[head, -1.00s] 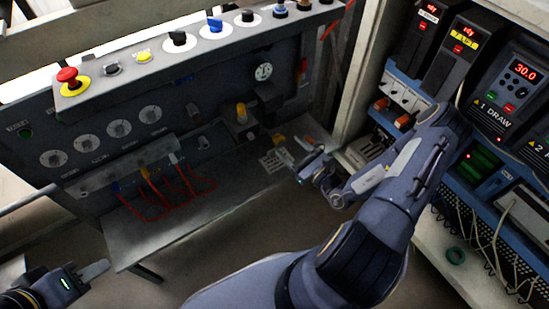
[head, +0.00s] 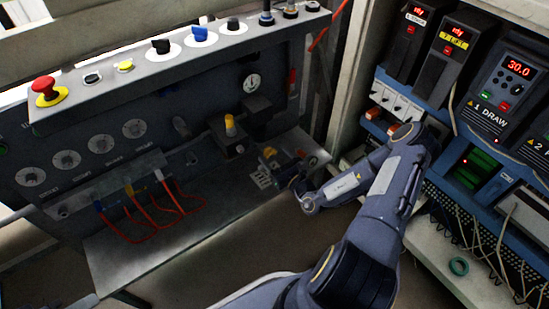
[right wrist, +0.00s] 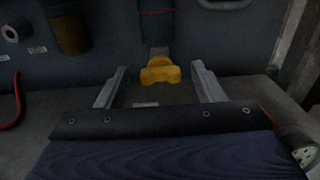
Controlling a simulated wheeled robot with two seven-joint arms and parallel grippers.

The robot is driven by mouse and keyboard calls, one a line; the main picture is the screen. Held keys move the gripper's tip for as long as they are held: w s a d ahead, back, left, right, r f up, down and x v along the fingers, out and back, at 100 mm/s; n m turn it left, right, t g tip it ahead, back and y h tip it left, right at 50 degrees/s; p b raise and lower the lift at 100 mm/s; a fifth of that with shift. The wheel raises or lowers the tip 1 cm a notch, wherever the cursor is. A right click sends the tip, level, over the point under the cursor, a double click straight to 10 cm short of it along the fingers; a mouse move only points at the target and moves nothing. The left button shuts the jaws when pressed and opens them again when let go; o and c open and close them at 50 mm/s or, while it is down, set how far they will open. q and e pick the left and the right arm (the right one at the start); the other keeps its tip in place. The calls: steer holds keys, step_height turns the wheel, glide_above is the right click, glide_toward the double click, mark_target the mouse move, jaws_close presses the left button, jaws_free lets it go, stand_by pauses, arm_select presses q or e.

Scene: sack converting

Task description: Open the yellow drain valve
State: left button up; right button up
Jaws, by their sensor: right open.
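The yellow drain valve handle (right wrist: 160,74) shows in the right wrist view, below a dark vertical body with a red band. It lies between my right gripper's two fingers (right wrist: 158,88), a little beyond the middle of the gap, with space on both sides. In the head view the handle (head: 270,153) is a small yellow spot above the bench, just beyond my right gripper (head: 283,175). My right gripper is open and holds nothing. Only a pale fingertip of my left gripper (head: 78,302) shows at the bottom left edge; its opening cannot be seen.
The steel bench (head: 150,250) carries red hoses (head: 150,212) at left. A yellow-topped regulator (head: 229,126) stands left of the valve. The control panel (head: 180,60) with knobs rises behind. A cabinet of drives (head: 500,100) stands close on the right.

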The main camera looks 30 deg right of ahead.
steer(key=c, duration=1)
